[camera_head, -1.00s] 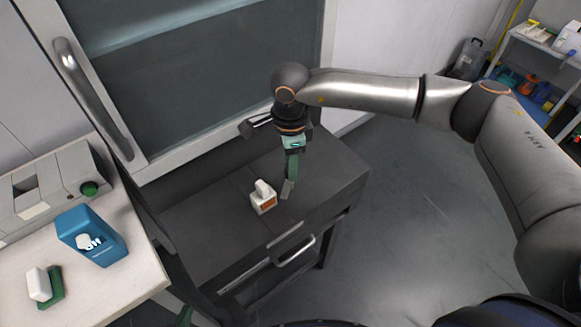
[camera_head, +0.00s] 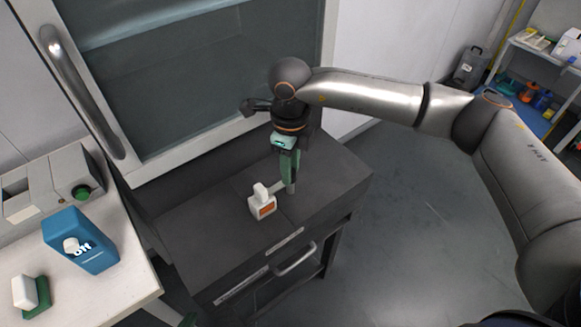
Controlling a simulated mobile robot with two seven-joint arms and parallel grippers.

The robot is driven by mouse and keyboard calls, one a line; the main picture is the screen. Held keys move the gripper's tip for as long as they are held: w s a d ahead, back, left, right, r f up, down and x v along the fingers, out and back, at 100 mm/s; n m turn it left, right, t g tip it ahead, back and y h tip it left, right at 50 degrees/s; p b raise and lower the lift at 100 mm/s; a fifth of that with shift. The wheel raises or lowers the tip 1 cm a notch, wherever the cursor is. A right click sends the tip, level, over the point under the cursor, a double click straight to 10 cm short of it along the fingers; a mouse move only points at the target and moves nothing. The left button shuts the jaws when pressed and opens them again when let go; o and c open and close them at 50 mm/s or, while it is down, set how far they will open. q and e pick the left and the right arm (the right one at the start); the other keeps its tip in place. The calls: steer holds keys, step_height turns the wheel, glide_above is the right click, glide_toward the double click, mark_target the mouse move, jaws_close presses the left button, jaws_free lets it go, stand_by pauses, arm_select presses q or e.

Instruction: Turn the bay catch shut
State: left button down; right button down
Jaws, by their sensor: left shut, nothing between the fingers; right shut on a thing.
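What looks like the bay catch, a small white block with an orange front and an upright white knob (camera_head: 262,207), stands on the dark cabinet top (camera_head: 215,225). A pale lever (camera_head: 276,187) runs from it to my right gripper. My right gripper (camera_head: 291,186), with green fingers pointing down, is shut on this lever just right of the block. The fingers hide the lever's end.
The cabinet has a front drawer with a handle (camera_head: 296,260). A glazed door (camera_head: 190,80) stands behind it. On the left, a pale table (camera_head: 125,285) holds a blue box (camera_head: 80,240), a grey device (camera_head: 50,185) and a white block on green (camera_head: 27,293).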

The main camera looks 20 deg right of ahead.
stand_by(0.5)
steer(key=c, duration=0.6)
jaws_free()
steer(key=shift+r, duration=0.55)
step_height(320, 180, up, 12)
steer(key=shift+f, duration=0.25)
